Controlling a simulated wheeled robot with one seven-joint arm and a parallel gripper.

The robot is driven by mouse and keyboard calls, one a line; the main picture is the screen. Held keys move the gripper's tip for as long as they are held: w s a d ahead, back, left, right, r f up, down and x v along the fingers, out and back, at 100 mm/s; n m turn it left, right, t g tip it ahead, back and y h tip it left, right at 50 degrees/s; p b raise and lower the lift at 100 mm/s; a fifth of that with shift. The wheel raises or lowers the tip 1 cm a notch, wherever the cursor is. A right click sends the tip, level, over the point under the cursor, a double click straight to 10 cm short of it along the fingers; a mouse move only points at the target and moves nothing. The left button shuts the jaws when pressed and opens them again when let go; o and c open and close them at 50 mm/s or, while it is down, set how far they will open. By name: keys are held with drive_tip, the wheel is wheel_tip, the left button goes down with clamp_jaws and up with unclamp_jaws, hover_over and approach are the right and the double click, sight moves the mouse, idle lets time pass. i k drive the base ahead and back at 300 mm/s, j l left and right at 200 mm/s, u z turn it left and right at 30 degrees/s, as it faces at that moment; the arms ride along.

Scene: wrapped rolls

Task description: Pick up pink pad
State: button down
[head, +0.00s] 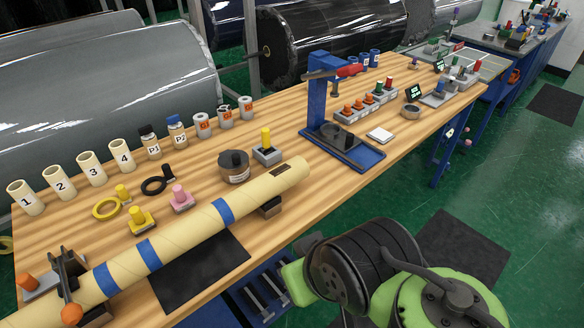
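The pink pad (181,204) is a small pink block with a rounded pink knob on top. It stands upright on the wooden table (330,187), left of the middle in the head view. A yellow pad of similar shape (140,221) stands to its lower left. A long cream tube with blue bands (185,235) lies in front of it, apart from it. My arm shows at the lower right, away from the pink pad, off the table's front edge. My gripper is not in view.
A blue press (318,100) rises farther right. Numbered cream cylinders (92,168) line the back edge.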

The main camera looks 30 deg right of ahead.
sight(182, 202)
drive_tip(key=i+l+u, duration=0.1)
drive_tip(key=u, duration=0.3)
drive_tip(key=i+l+u, duration=0.15)
drive_tip(key=u, duration=0.3)
drive_tip(key=i+l+u, duration=0.1)
drive_tip(key=u, duration=0.3)
drive_tip(key=l+u, duration=0.4)
drive_tip(key=i+j, duration=0.05)
drive_tip(key=j, duration=0.05)
